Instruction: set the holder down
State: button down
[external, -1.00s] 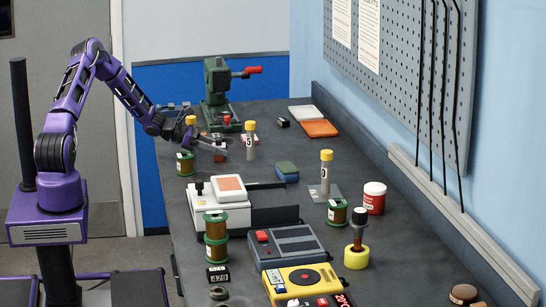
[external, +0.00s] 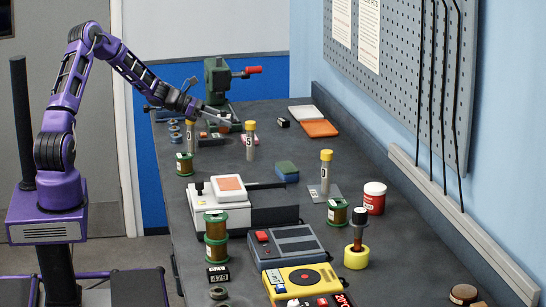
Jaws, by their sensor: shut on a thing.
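My gripper (external: 229,121) is at the far end of the bench, in front of the green press. It is shut on the holder, held above the bench top. The holder is too small and too hidden among the fingers to make out its shape. A grey tube with a yellow cap and a 5 on it (external: 250,145) stands upright just right of my gripper. A similar yellow-capped tube (external: 190,138) stands left of it, and another (external: 326,172) stands farther forward on the right.
The green press with a red handle (external: 217,82) stands behind my gripper. Small blocks sit under and near it. A green-ended spool (external: 184,166) and a white instrument (external: 207,208) are nearer. Bare bench top (external: 215,162) lies between these and the tubes.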

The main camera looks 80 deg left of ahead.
jog(key=w+d+m+g+h+b, duration=0.2)
jog(key=w+d+m+h+b, duration=0.1)
jog(key=d, duration=0.5)
jog(key=w+d+m+g+h+b, duration=0.1)
jog(key=w+d+m+h+b, duration=0.2)
jog(key=d, duration=0.6)
jog(key=shift+g, duration=0.3)
jog(key=f, duration=0.5)
jog(key=shift+w+d+f+b, duration=0.3)
jog(key=shift+d+f, duration=0.1)
jog(key=shift+f+b, duration=0.35)
jog(key=shift+f, duration=1.7)
jog(key=shift+f, duration=0.15)
jog(key=shift+c, duration=1.2)
grip_release()
jog(key=shift+f, duration=0.1)
